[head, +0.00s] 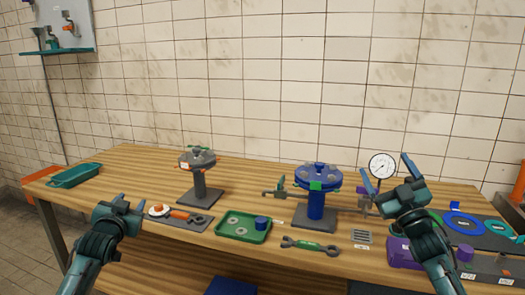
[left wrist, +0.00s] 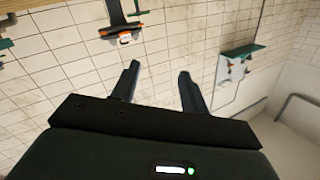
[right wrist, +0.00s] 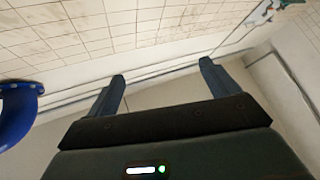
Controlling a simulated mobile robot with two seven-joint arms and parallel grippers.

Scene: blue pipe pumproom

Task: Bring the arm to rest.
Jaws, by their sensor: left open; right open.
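My left gripper (head: 128,200) is at the front left of the workbench, raised in front of its edge. Its two fingers stand apart with nothing between them in the left wrist view (left wrist: 158,71). My right gripper (head: 387,171) is raised over the right part of the bench, fingers pointing up and apart. Neither gripper is seen touching anything on the bench.
The wooden bench (head: 130,165) carries a grey flanged stand (head: 203,180), a blue flanged stand (head: 316,200), a green tray (head: 243,228), a wrench (head: 310,245) and a teal tray (head: 74,175). A pressure gauge (head: 382,165) stands just behind my right gripper. A purple block (head: 400,253) lies near it.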

